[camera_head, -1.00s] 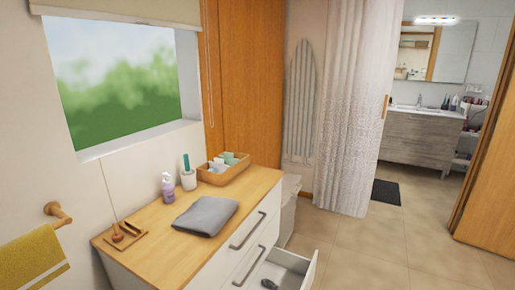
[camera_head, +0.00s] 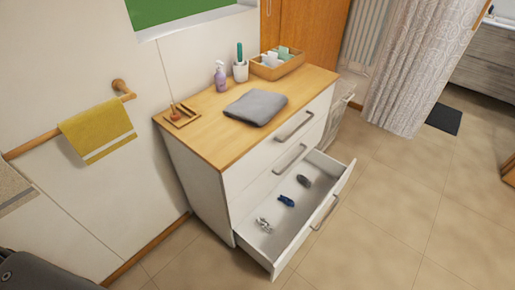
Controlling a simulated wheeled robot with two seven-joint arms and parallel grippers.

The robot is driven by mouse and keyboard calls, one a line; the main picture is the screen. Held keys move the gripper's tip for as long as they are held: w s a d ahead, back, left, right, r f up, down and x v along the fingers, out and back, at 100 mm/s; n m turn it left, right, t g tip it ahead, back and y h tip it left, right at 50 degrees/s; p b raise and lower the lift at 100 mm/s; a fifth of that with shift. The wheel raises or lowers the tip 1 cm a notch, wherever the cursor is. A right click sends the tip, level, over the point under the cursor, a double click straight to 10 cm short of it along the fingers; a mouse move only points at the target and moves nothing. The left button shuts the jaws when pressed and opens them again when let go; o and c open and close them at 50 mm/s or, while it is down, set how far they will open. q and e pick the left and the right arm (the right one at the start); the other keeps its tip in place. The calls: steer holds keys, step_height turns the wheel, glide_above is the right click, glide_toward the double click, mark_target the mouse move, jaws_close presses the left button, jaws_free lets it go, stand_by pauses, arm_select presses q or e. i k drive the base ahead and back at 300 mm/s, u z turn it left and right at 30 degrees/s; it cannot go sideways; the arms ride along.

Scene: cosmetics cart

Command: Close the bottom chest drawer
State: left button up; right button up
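The white chest (camera_head: 205,188) with a wooden top stands against the wall in the middle of the head view. Its bottom drawer (camera_head: 318,232) is pulled well out to the front right. Inside the drawer lie a grey item (camera_head: 304,181), a blue item (camera_head: 286,201) and a pale item (camera_head: 264,225). The drawer's bar handle (camera_head: 326,212) is on its front. The upper drawers, with handles (camera_head: 294,126) and (camera_head: 290,159), are shut. Neither of my grippers shows.
On the chest top are a folded grey towel (camera_head: 255,108), a pump bottle (camera_head: 220,77), a cup (camera_head: 240,71) and a tray (camera_head: 278,64). A yellow towel (camera_head: 97,133) hangs on the left wall rail. The tiled floor (camera_head: 400,215) right of the drawer is clear.

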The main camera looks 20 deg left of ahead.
mark_target(292, 225)
steer(key=z, duration=1.6)
steer(key=k, duration=0.6)
steer(key=u, duration=1.6)
